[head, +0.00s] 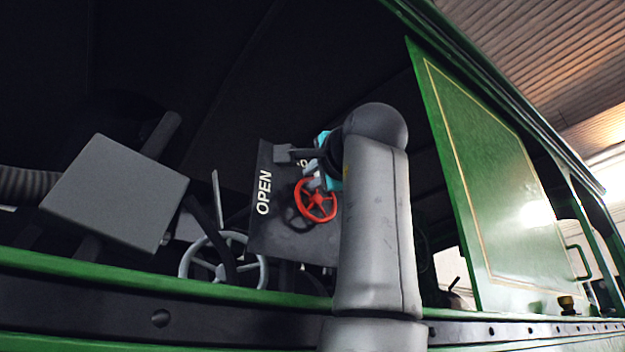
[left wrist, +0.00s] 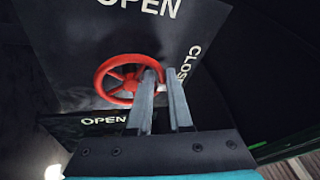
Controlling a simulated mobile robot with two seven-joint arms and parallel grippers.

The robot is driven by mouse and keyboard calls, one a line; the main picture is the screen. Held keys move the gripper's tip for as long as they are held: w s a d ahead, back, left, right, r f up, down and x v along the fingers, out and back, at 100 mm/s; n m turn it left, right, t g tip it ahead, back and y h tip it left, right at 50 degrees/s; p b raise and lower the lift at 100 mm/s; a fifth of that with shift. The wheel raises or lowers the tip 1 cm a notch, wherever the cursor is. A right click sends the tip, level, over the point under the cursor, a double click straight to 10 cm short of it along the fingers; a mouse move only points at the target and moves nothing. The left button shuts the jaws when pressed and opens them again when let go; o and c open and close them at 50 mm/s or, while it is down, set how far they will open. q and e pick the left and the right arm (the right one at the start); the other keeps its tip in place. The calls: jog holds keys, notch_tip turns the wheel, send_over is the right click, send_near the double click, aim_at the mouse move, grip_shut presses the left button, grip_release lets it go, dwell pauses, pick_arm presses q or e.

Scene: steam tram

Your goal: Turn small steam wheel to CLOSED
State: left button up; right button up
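The small red steam wheel (head: 316,200) has several spokes and stands out from a dark plate (head: 283,235) lettered OPEN. In the left wrist view the red wheel (left wrist: 112,73) sits below OPEN, and a partly hidden word starting CLOS (left wrist: 188,65) runs along its right. My left gripper (head: 313,181) is at the wheel's upper edge in the head view. In the left wrist view its fingers (left wrist: 161,78) stand apart at the wheel's right rim, with rim seemingly between the tips. Whether they touch it is unclear. My right gripper is out of view.
A larger grey wheel (head: 222,262) is lower left of the plate. A grey box (head: 115,195) stands farther left. The green cab sill (head: 130,283) runs across below, and a green side panel (head: 500,190) is at right. My arm hides the area right of the red wheel.

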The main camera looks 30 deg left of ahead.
pick_arm(q)
jog(key=shift+o, duration=0.3)
jog(key=shift+f, duration=0.1)
jog(key=shift+s+d+f, duration=0.1)
jog(key=shift+s+d, duration=0.15)
jog(key=shift+d, duration=0.05)
jog(key=b+v, duration=0.6)
jog(key=v, duration=0.8)
jog(key=shift+s, duration=0.15)
jog(key=shift+d, duration=0.15)
